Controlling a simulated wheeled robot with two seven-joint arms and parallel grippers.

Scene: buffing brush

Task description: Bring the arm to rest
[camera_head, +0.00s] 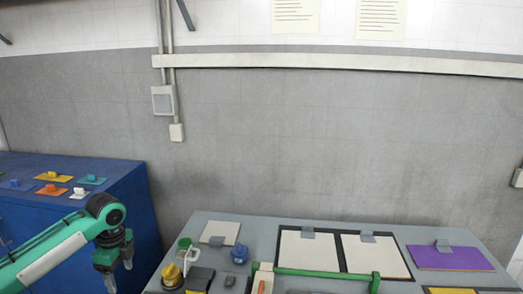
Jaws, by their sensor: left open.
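My left arm comes in from the lower left, green with a pale panel. Its left gripper (117,275) points down, open and empty, in front of the blue cabinet and left of the grey table (265,228). The gripper appears apart from the table and its objects. My right gripper is not in view. I cannot make out the buffing brush for certain among the small things on the table.
A blue cabinet (140,215) at the left carries several small coloured plates. The table holds pale panels (375,258), a purple plate (450,258), a green bar (320,273), a blue knob (239,254) and a yellow knob (171,274). A grey wall (300,130) stands behind.

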